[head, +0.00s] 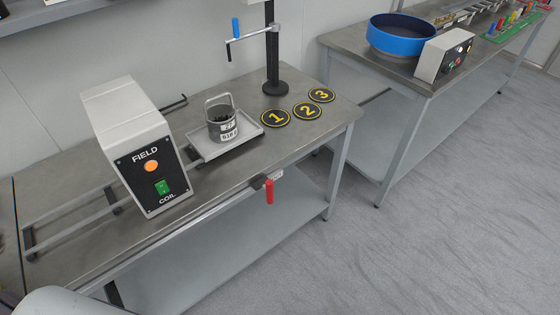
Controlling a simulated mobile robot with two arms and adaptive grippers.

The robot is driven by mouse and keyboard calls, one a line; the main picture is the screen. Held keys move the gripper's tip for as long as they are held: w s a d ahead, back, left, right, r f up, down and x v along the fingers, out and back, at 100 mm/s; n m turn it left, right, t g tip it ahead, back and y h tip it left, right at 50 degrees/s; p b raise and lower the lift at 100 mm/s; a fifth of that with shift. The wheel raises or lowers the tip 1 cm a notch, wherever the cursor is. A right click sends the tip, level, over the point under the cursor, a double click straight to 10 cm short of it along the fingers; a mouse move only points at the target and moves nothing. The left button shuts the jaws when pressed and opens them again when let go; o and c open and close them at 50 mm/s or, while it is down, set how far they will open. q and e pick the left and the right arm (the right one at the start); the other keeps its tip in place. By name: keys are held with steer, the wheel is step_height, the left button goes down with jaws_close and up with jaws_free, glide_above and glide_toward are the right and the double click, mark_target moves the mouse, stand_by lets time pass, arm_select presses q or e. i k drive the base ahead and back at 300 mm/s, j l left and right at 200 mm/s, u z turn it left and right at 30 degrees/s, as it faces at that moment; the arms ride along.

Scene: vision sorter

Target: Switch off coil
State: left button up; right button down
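The coil unit (127,120) is a pale grey box with a black front panel, standing on the left part of the near metal bench. Its panel reads FIELD at the top and COIL at the bottom. A round orange lamp (151,166) on the panel looks bright, as if lit. Neither of my grippers is in view.
Rails run along the bench (90,268) beside the unit. A labelled metal pot (222,131) with a handle stands on a tray (250,127). Numbered discs (275,118) lie right of it. A red handle (269,192) hangs at the front edge. Floor in front is clear.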

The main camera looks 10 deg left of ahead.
mark_target(162, 187)
steer(key=u, duration=1.4)
